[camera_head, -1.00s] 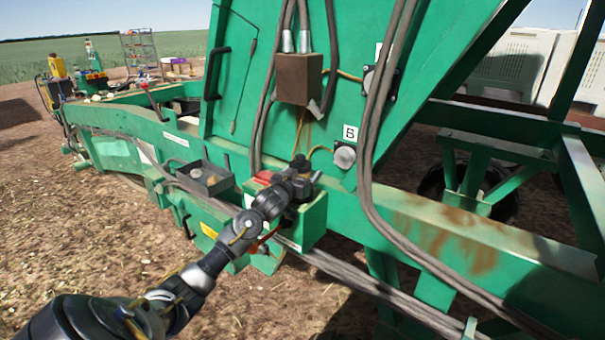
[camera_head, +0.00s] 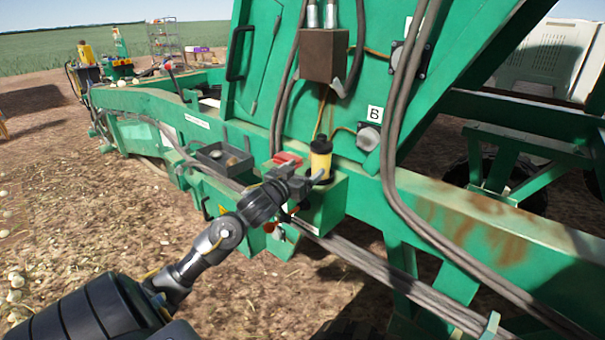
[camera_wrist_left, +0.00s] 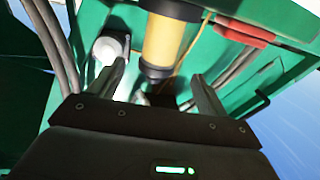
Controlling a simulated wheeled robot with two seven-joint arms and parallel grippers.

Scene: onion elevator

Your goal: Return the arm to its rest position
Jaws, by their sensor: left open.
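My left arm reaches in from the lower left in the head view. Its gripper (camera_head: 318,183) is open and empty, beside a yellow cylinder with a black cap (camera_head: 321,162). The cylinder stands upright on a green box (camera_head: 325,205) on the machine's side. In the left wrist view the open fingers (camera_wrist_left: 160,80) point toward the yellow cylinder (camera_wrist_left: 166,45), whose dark end shows between the fingertips. I cannot tell whether a finger touches it. My right gripper is not in view.
A red part (camera_head: 288,159) and a grey tray (camera_head: 222,158) sit close to the gripper on the green machine (camera_head: 440,215). Thick hoses (camera_head: 388,150) hang to the right. Bare ground (camera_head: 90,220) lies open at the left.

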